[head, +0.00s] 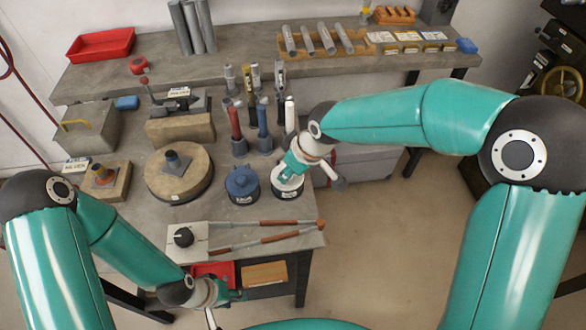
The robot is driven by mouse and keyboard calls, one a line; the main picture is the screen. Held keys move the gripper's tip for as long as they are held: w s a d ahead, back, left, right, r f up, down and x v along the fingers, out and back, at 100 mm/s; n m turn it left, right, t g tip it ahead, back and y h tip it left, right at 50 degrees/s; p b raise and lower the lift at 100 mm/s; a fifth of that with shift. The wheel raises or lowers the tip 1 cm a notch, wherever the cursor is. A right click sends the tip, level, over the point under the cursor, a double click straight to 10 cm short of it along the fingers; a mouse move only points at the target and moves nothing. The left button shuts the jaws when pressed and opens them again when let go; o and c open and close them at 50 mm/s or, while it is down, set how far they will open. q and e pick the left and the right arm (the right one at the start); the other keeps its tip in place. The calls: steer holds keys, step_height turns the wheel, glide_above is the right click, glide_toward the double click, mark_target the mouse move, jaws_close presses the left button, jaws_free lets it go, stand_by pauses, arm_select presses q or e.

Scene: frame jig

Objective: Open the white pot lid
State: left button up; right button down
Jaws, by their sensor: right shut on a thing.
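The white pot (286,193) stands near the right edge of the grey workbench, beside a blue-lidded pot (242,182). My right gripper (288,174) is over the white pot, shut on its lid (298,183). The fingers cover most of the lid's top. The lid looks seated on the pot, but the seam is too small to tell whether there is a gap. My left gripper (238,296) is low in front of the bench, near a red tray (213,271). Its fingers are too small to show whether they are open.
Upright red (238,130) and blue tools (263,125) stand just behind the pots. A round wooden block (179,180) is to the left. A long-handled tool (270,231) lies at the bench's front. Open floor lies to the right.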

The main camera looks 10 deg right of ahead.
steer(key=shift+d, duration=0.15)
steer(key=shift+r+p, duration=0.2)
steer(key=shift+p, duration=0.25)
steer(key=w+r+g+p, duration=0.1)
steer(key=p, duration=0.2)
steer(key=w+r+g+p, duration=0.1)
steer(key=g+p, duration=0.1)
steer(key=p, duration=0.2)
steer(key=shift+m+g, duration=0.3)
steer(key=shift+w+g+p, duration=0.3)
steer(key=shift+g+p, duration=0.2)
steer(key=shift+g, duration=0.1)
steer(key=shift+w+r+g, duration=0.1)
steer(key=shift+w+g, duration=0.45)
steer(key=shift+g, duration=0.45)
